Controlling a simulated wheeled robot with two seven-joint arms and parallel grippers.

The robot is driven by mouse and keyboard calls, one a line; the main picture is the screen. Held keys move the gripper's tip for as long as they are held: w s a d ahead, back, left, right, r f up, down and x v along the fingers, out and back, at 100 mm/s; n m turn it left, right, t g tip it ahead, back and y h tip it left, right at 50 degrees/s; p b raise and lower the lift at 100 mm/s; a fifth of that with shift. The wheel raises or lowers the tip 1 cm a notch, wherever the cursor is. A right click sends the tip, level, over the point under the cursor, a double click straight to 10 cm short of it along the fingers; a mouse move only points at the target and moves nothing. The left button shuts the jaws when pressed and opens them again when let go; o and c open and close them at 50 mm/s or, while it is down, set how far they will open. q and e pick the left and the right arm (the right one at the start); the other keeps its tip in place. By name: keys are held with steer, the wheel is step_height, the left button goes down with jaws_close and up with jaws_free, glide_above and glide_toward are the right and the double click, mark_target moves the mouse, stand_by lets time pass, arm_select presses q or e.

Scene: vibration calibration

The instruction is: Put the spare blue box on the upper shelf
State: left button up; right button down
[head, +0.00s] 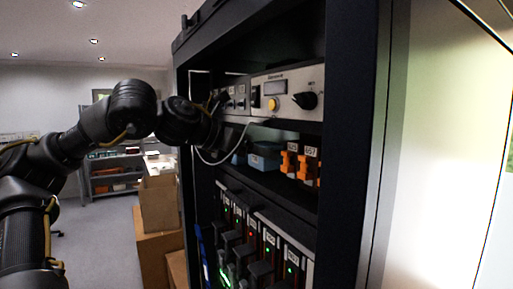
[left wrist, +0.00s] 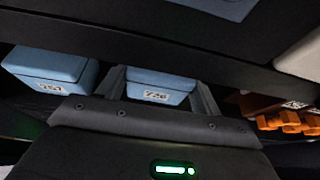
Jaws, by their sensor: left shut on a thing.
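My left gripper (left wrist: 160,92) has its two fingers on either side of a blue box (left wrist: 157,84) with a white label that seems to read 736. It is shut on that box. A second blue box (left wrist: 50,68), labelled 751, is to its left and apart from the fingers. In the head view my left arm reaches into the black rack from the left, and the fingertips are hard to make out there. A blue box (head: 265,156) shows on the middle shelf, below the control panel. I cannot tell which of the two boxes it is. My right gripper is out of view.
Orange parts (head: 303,164) stand right of the blue boxes. A control panel (head: 287,92) with a yellow button and black knob is above. A white cable (head: 213,162) hangs in front. Modules with green and red lights (head: 262,245) are below. The rack's post (head: 350,150) bounds the right.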

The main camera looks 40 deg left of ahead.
arm_select(q)
steer(key=shift+a+f, duration=0.15)
steer(key=shift+f, duration=0.3)
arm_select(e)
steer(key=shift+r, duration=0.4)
arm_select(q)
steer(key=shift+f, duration=0.1)
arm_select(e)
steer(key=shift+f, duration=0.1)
arm_select(q)
steer(key=shift+f, duration=0.15)
steer(key=o, duration=0.8)
steer(key=shift+c, duration=0.2)
steer(key=o, duration=0.3)
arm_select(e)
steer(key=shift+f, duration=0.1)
